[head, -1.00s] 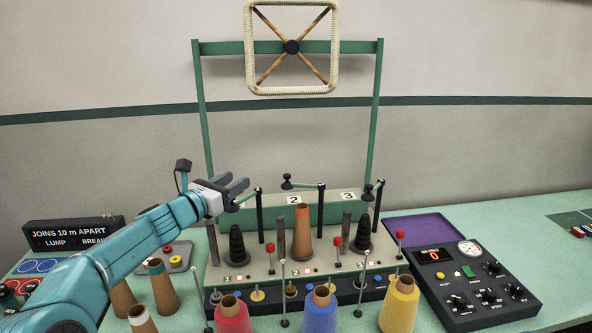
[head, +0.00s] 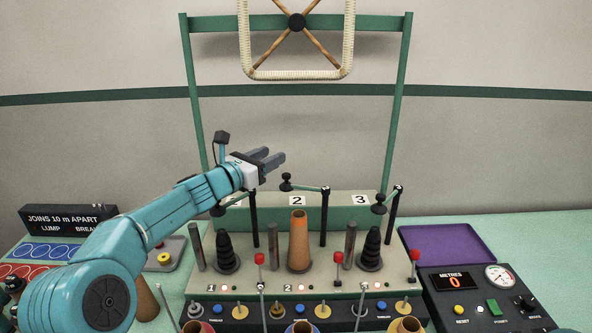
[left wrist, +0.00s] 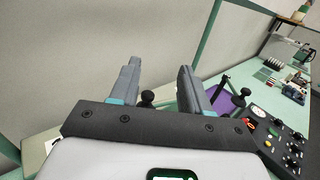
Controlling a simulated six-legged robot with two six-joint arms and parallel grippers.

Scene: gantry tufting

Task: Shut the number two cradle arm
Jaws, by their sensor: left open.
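The number two cradle arm (head: 306,188) is a thin green bar on a dark post (head: 324,222), with a black knob (head: 286,183) at its left end. It runs nearly level in the picture, while the outer arms slope down toward their knobs. A tan cone (head: 299,245) stands upright below it. My left gripper (head: 276,158) is open and empty, just above and left of that knob, apparently apart from it. In the left wrist view a black knob (left wrist: 147,97) shows between the fingers; I cannot tell which arm it belongs to. My right gripper is out of view.
The number three arm (head: 388,199) and the left arm (head: 236,200) sit over dark stepped cones. A green gantry frame (head: 396,110) rises behind. Red-knobbed levers (head: 337,259) stand in front. A control box (head: 480,295) and purple tray (head: 445,245) lie right.

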